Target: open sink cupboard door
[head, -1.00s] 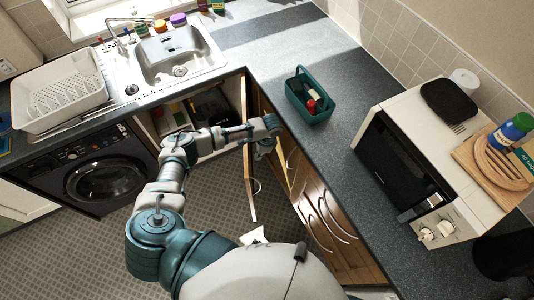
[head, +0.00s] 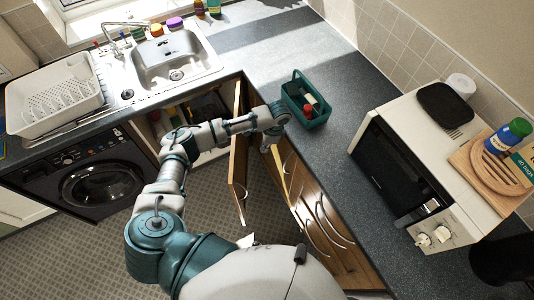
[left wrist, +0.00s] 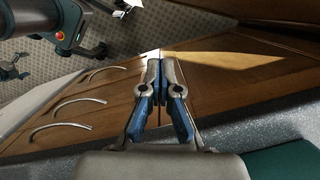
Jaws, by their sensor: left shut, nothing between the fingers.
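The sink cupboard door (head: 239,172) is a wooden door standing ajar below the counter corner, swung out from the cupboard opening. Its bar handle (head: 247,190) is on its right-hand face. The cupboard inside (head: 178,115) shows partly, behind my left arm. My left gripper (head: 265,148) points down just right of the door, between it and the right-hand cupboard fronts. In the left wrist view its blue and grey fingers (left wrist: 161,66) are shut and empty, with wooden panels beneath. Whether they touch the door I cannot tell. My right gripper is out of view.
The right-hand cupboard fronts (head: 325,215) with curved handles stand close beside the gripper. The counter (head: 330,65) above holds a green caddy (head: 318,116) and a microwave (head: 398,172). A black washing machine (head: 100,185) is at left. The tiled floor (head: 100,255) is clear.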

